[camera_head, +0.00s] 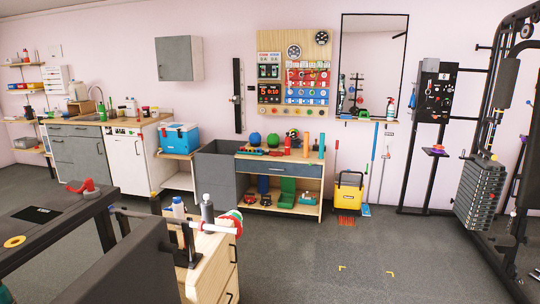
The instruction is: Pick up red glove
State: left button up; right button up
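A red item (80,187) lies on the far edge of the dark table (58,205) at the left. It may be the red glove, but it is too small to tell its shape for certain. Nothing else in view reads clearly as a glove. Neither of my grippers shows in the head view.
A yellow ring (14,241) lies on the dark table. A bar with a red-and-white end (233,222) is above a wooden cabinet (215,262) bearing bottles. A low shelf unit (278,168) stands at the back wall, gym equipment (483,190) at right. Grey floor (345,255) is open at centre-right.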

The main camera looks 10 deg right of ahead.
aim_at(268, 153)
jog(key=i+l+z, duration=0.6)
jog(key=i, duration=0.25)
jog(key=i+z, duration=0.15)
jog(key=i, duration=2.2)
jog(key=i+u, duration=0.3)
jog(key=i, duration=0.25)
jog(key=i+l+u, duration=0.1)
jog(key=i+u, duration=0.15)
jog(key=i, duration=0.3)
jog(key=i+l+u, duration=0.3)
jog(key=i, duration=0.25)
jog(key=i+l+u, duration=0.3)
jog(key=i, duration=0.2)
jog(key=i+j+u, duration=0.2)
jog(key=u, duration=0.2)
jog(key=i+u, duration=0.85)
jog(key=i+l+u, duration=0.15)
jog(key=u, duration=0.25)
jog(key=i+j, duration=0.15)
jog(key=i, duration=0.25)
jog(key=i+j, duration=0.2)
jog(key=i, duration=0.2)
jog(key=l+z, duration=0.05)
